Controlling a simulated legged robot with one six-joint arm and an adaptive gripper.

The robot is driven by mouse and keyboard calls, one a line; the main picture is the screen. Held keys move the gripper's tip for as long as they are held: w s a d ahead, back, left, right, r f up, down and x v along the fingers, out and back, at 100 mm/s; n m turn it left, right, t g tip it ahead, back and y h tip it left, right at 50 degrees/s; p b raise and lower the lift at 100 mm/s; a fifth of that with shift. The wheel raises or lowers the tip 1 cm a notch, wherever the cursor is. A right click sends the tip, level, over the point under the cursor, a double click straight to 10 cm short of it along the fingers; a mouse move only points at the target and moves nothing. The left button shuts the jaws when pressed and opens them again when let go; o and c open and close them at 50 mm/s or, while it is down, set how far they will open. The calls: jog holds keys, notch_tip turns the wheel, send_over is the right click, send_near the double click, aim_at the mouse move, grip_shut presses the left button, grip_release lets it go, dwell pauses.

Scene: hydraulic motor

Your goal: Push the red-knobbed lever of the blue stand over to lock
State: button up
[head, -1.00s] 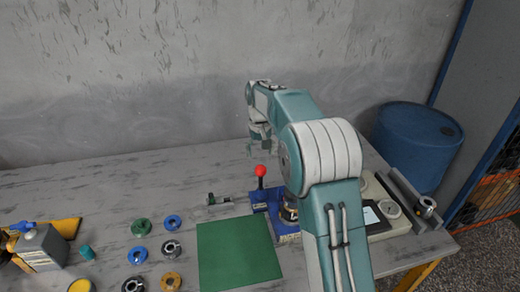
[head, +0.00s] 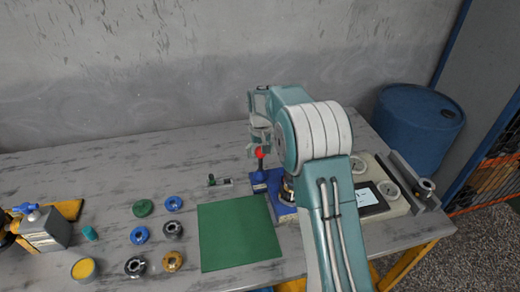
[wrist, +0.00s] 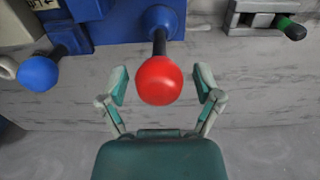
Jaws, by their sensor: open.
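The blue stand (head: 282,208) is on the table beside the green mat, partly hidden behind my arm. Its lever stands roughly upright and carries a red knob (head: 260,152). In the wrist view the red knob (wrist: 160,82) is large, with its dark rod leading back to the blue stand (wrist: 118,30). My gripper (wrist: 161,84) is open, one finger on each side of the knob, with visible gaps. I cannot tell whether the knob lies at the depth of the fingertips. In the head view my gripper (head: 253,150) is right by the knob.
A green mat (head: 238,235) lies left of the stand. Several rings lie farther left, including a blue ring (head: 139,235). A small fixture with a green-tipped pin (head: 220,182) is behind the mat. A pale device with a screen (head: 368,196) stands at right.

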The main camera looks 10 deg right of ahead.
jog(key=c, duration=0.7)
jog(key=shift+c, duration=0.2)
jog(key=shift+a, duration=0.9)
jog(key=shift+a+f, duration=0.2)
jog(key=shift+a, duration=0.45)
